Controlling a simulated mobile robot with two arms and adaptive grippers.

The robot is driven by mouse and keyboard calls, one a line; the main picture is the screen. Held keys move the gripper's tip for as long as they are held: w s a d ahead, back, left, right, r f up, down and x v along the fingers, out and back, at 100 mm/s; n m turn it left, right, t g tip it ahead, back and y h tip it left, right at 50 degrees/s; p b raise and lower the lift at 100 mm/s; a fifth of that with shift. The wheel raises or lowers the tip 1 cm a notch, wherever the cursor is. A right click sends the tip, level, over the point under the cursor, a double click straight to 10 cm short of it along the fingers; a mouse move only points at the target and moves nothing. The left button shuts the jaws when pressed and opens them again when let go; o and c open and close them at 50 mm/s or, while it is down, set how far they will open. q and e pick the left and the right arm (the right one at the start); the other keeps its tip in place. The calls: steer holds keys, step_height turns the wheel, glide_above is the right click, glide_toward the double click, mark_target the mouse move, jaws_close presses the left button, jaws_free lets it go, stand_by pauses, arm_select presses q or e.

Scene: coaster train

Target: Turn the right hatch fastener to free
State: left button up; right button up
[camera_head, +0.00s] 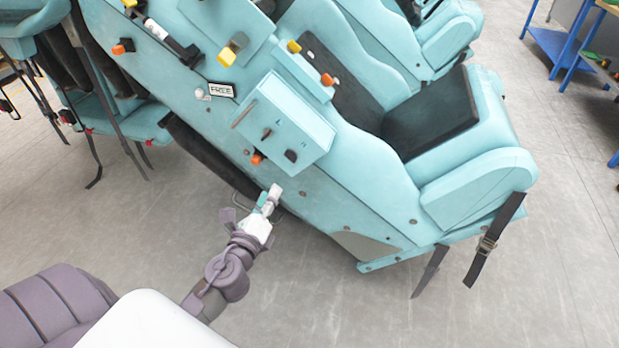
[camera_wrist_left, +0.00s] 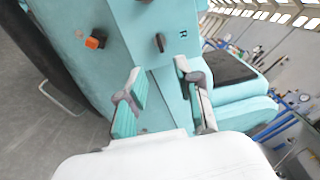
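The hatch box (camera_head: 262,108) is a pale teal box on the side of the coaster car. Its right hatch fastener (camera_head: 291,156) is a small dark handle beside the letter R, near the box's lower right corner. In the left wrist view this fastener (camera_wrist_left: 160,42) stands upright, left of the R. The left hatch fastener (camera_head: 266,133) sits beside it, up and left. My left gripper (camera_head: 270,198) is below the box, apart from it. In the left wrist view my left gripper (camera_wrist_left: 162,78) has its fingers apart with nothing between them. My right gripper is out of view.
A FREE sign (camera_head: 222,90) is on the car panel, left of the box. An orange knob (camera_head: 257,158) sticks out by the box's lower left edge. The car's seat (camera_head: 432,118) is at the right. The floor (camera_head: 330,300) in front is clear.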

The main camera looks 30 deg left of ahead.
mark_target(288, 158)
arm_select(q)
steer(key=p+x, duration=0.1)
steer(key=x, duration=1.2)
steer(key=shift+r, duration=0.1)
steer(key=shift+w+a, duration=0.2)
steer(key=shift+w, duration=0.4)
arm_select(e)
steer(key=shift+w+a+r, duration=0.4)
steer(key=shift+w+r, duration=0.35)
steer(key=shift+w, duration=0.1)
arm_select(q)
jaws_close()
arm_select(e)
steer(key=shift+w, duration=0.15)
